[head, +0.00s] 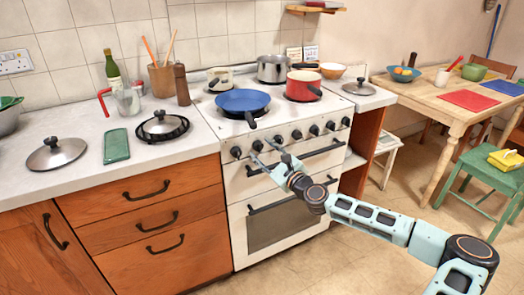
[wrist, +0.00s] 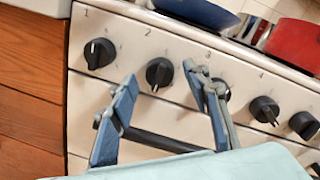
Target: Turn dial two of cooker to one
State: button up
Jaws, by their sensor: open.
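The white cooker (head: 288,211) has a front row of black dials. Dial two (wrist: 159,73) is below the printed 2 in the wrist view; its white mark points down in the picture. It also shows second from the left in the head view (head: 257,145). My gripper (wrist: 160,73) is open and empty, with its blue-grey fingers either side of dial two in the picture. Whether they touch it cannot be told. In the head view my gripper (head: 264,152) is at the panel's left part, close to dial two.
Dial one (wrist: 99,53) is left of dial two. Dial three (wrist: 221,88) is partly hidden by my right finger. A dark oven handle (wrist: 160,141) runs below the dials.

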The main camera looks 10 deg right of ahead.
jog(key=shift+w+a, duration=0.2)
jog(key=shift+w, duration=0.25)
jog(key=c, duration=1.2)
jog(key=shift+o, duration=0.2)
